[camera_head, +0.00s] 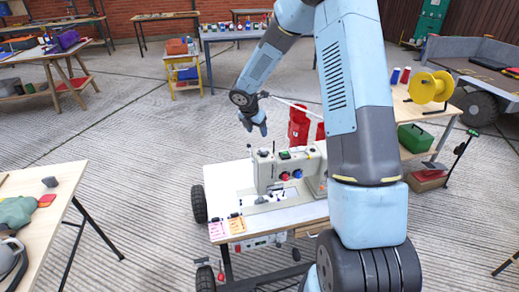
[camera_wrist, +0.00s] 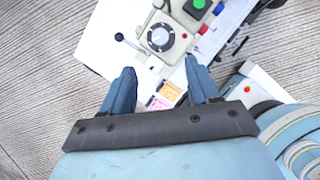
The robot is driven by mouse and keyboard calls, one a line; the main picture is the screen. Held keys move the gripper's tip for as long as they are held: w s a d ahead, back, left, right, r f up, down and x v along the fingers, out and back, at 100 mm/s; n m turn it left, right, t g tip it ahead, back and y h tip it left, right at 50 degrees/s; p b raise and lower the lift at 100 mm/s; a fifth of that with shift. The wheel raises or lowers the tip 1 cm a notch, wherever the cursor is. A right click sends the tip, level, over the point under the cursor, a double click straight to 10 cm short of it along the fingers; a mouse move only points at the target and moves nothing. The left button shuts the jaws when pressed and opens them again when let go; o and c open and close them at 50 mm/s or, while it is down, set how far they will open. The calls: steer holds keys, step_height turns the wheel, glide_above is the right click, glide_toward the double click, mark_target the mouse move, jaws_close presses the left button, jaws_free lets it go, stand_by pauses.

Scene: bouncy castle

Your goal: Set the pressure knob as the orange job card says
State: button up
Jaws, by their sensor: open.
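A cream sewing machine (camera_head: 290,168) stands on a white wheeled table (camera_head: 225,180). In the wrist view, a round dark-and-pale dial knob (camera_wrist: 160,37) sits on top of the machine; I cannot confirm it is the pressure knob, and its setting is unreadable. The orange job card (camera_head: 237,224) lies at the table's front left, beside a pink card (camera_head: 216,229). The orange card also shows in the wrist view (camera_wrist: 171,93); its writing is too small to read. My gripper (camera_head: 256,126) is open and empty above the machine's left end, pointing down, apart from the knob.
A thin dark lever with a ball end (camera_wrist: 119,37) sticks out beside the dial. Red (camera_head: 284,176) and blue (camera_head: 297,174) round parts sit on the machine's front. A wooden table (camera_head: 60,195) stands at left, across open floor.

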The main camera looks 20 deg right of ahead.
mark_target(263, 149)
steer(key=x, duration=1.3)
steer(key=shift+d+f, duration=0.1)
steer(key=shift+f, duration=0.2)
